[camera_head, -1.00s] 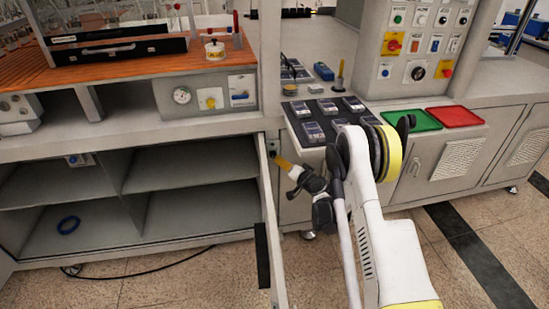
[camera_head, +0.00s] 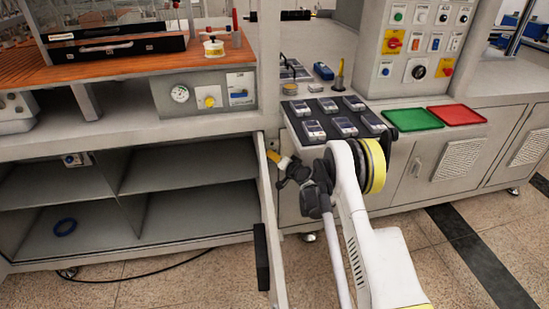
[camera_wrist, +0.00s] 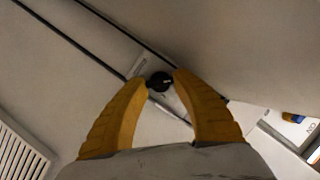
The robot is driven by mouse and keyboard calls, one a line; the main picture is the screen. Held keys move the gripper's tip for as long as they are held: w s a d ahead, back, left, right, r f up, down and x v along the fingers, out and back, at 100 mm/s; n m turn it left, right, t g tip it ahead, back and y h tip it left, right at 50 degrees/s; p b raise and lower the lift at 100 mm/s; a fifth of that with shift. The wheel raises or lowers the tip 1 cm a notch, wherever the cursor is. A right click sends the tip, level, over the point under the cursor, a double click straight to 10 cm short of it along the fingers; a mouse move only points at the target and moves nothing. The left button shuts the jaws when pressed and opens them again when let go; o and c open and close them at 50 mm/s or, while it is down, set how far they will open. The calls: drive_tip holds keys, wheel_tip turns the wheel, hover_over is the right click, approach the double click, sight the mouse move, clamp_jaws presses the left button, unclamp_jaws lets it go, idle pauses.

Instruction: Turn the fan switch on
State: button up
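A small black knob (camera_wrist: 160,81) on a light plate shows in the wrist view, between and just beyond my fingertips. I take it to be the fan switch; its turned position is too small to read. In the head view, a small dark fitting (camera_head: 271,143) sits on the narrow panel beside the open cabinet, just above my fingers. My gripper (camera_wrist: 161,80) has two yellow fingers standing apart, one on each side of the knob. I cannot tell whether they touch it. My gripper also shows in the head view (camera_head: 278,160), partly hidden by its wrist.
The open cabinet door (camera_head: 272,225) stands close to the left of my arm. Above is a bench with a black device panel (camera_head: 325,125). A green tray (camera_head: 412,119) and a red tray (camera_head: 456,115) lie to the right. A control panel (camera_head: 412,45) stands behind.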

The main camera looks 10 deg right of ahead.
idle(0.4)
drive_tip(key=m+t+y, duration=0.1)
drive_tip(key=m, duration=0.2)
drive_tip(key=shift+y, duration=0.4)
drive_tip(key=shift+f+m+t+y, duration=0.1)
drive_tip(key=shift+m+t+y, duration=0.25)
drive_tip(key=shift+m, duration=0.65)
drive_tip(key=shift+f+m+t+y, duration=0.1)
drive_tip(key=shift+m+t+y, duration=0.2)
drive_tip(key=shift+m, duration=0.7)
drive_tip(key=shift+r, duration=0.1)
drive_tip(key=o, duration=0.9)
